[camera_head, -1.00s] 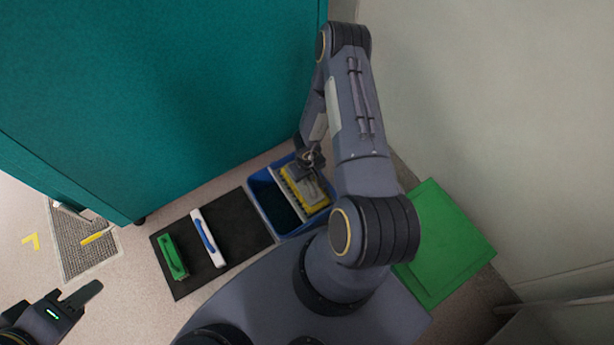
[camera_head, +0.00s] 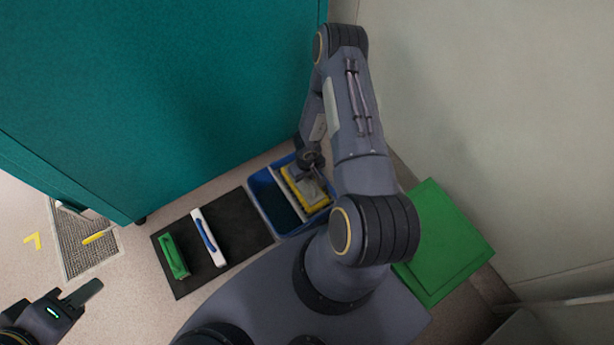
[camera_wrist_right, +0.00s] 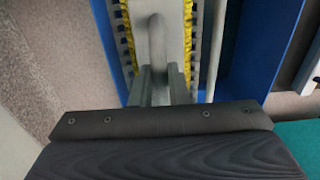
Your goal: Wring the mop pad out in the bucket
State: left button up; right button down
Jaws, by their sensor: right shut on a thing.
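The blue bucket (camera_head: 273,208) stands on the floor, with a pale divider across it. The mop pad (camera_head: 312,190), yellow-edged with a grey back, is in the bucket's right-hand part; how firmly it touches the inside cannot be told. My right gripper (camera_head: 311,174) reaches down over it. In the right wrist view my right gripper (camera_wrist_right: 161,82) is shut on the upright grey handle of the mop pad (camera_wrist_right: 174,12), beside the bucket's blue wall (camera_wrist_right: 256,45). My left gripper (camera_head: 77,299) is open and empty at the lower left.
A black mat (camera_head: 229,220) left of the bucket bears a green-backed tool (camera_head: 174,256) and a white-and-blue one (camera_head: 208,238). A green box or lid (camera_head: 446,240) lies at right. A teal cabinet (camera_head: 170,90) and a pale wall (camera_head: 490,110) hem in the bucket.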

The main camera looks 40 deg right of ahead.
jog(key=shift+s+f+p, duration=0.1)
jog(key=shift+f+p, duration=0.05)
jog(key=shift+p, duration=0.15)
dwell(0.8)
notch_tip(320, 180, up, 9)
jog(key=p, duration=0.9)
jog(key=shift+p, duration=0.35)
notch_tip(320, 180, up, 4)
jog(key=p, duration=0.3)
jog(key=shift+p, duration=0.4)
